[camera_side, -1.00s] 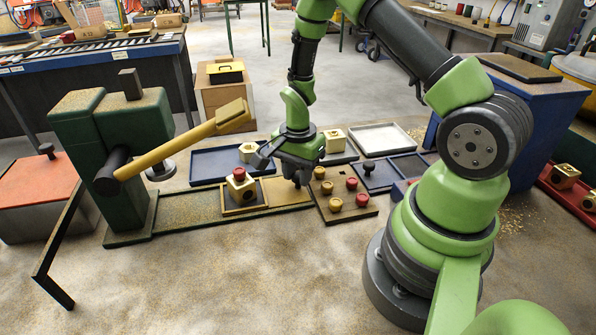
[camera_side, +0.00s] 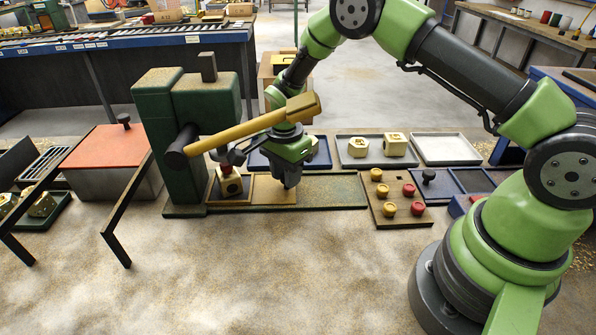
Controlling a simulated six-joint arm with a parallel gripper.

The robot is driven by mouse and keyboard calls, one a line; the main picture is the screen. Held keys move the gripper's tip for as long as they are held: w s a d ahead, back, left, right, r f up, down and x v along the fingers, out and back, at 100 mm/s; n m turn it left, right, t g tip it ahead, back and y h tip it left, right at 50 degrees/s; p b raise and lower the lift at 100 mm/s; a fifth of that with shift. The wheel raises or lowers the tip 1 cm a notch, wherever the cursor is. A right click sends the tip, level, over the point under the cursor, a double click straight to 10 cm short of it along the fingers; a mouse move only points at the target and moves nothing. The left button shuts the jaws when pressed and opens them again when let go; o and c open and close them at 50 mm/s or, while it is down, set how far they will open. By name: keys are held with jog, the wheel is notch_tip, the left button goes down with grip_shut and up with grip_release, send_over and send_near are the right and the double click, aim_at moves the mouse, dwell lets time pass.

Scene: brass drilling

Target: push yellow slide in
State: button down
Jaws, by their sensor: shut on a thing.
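The yellow slide (camera_side: 272,196) lies in a green track (camera_side: 328,190) in front of the green drill press (camera_side: 190,100). Its framed left end sits close to the press column. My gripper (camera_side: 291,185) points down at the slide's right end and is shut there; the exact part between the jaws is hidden. The press's long yellow lever (camera_side: 250,126) crosses in front of my wrist and hides part of it.
A board of yellow and red caps (camera_side: 396,208) lies right of the track. Behind are a blue tray (camera_side: 262,158), a dark tray with two brass parts (camera_side: 372,158) and a white tray (camera_side: 444,150). An orange-topped box (camera_side: 108,148) stands left. The floor in front is clear.

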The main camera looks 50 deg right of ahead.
jog(key=shift+w+a, duration=0.15)
jog(key=shift+w, duration=0.05)
jog(key=c, duration=0.9)
grip_release()
jog(key=shift+o, duration=0.2)
jog(key=shift+s, duration=0.1)
jog(key=shift+s+d, duration=0.3)
jog(key=shift+d, duration=0.05)
jog(key=s+d, duration=0.9)
jog(key=shift+s+d, duration=0.2)
jog(key=shift+s, duration=0.1)
notch_tip(320, 180, up, 28)
jog(key=shift+r, duration=0.25)
